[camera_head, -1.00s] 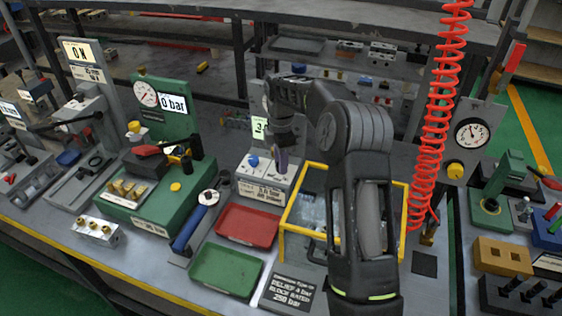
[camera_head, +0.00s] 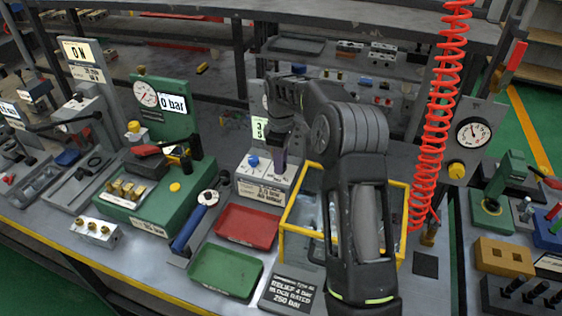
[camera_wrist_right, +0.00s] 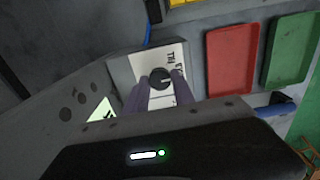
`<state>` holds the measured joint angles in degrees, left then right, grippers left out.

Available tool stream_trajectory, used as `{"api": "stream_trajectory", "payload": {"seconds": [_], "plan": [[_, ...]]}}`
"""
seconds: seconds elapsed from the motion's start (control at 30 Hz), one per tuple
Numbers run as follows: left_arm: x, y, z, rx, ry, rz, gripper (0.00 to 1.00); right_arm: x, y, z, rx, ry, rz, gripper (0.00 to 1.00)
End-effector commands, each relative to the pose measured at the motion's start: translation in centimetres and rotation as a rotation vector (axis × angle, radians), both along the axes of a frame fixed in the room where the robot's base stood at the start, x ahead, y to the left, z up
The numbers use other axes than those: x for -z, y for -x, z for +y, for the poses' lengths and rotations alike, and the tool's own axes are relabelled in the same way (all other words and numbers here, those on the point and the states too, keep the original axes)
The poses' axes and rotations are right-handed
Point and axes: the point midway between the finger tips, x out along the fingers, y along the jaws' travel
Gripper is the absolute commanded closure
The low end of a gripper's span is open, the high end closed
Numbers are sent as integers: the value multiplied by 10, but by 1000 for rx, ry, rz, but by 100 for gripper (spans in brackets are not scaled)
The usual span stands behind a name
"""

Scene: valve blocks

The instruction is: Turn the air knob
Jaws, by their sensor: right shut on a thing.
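The grey test block (camera_head: 265,190) stands at mid-table with a white label on its front. My right gripper (camera_head: 279,160) reaches down onto its top from above. In the right wrist view, a round black knob (camera_wrist_right: 160,78) sits between the two purple fingertips of my right gripper (camera_wrist_right: 160,88). The fingers are shut on it from both sides. In the head view the fingers and wrist hide this knob. A small lit green-white display (camera_head: 259,129) stands behind the block, partly covered by my arm. My left gripper is not in view.
A blue knob (camera_head: 253,161) stands just left of my gripper. A red tray (camera_head: 247,225) and a green tray (camera_head: 226,270) lie in front. A yellow-edged bin (camera_head: 300,232) is to the right, partly behind my arm. A red coiled hose (camera_head: 438,110) hangs further right.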

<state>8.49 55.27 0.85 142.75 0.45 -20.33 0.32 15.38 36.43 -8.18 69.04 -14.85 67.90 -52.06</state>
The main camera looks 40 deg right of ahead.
Motion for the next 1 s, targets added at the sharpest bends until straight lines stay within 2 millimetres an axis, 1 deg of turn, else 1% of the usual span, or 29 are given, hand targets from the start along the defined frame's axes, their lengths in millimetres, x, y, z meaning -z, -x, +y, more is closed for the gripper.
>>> {"api": "stream_trajectory", "payload": {"seconds": [0.37, 0.4, 0.67, 0.9, 1.0], "plan": [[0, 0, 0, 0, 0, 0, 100, -1, 0, -1, 9, 2, -1, 100], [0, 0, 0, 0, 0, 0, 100, -1, 0, -1, 9, 2, -1, 69], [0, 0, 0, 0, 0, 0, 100, 0, 0, 0, 8, 1, -1, 48], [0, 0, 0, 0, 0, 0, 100, 0, 0, 0, 8, 0, 0, 48], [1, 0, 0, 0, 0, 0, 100, -3, 0, 0, 8, 0, -1, 48]]}}
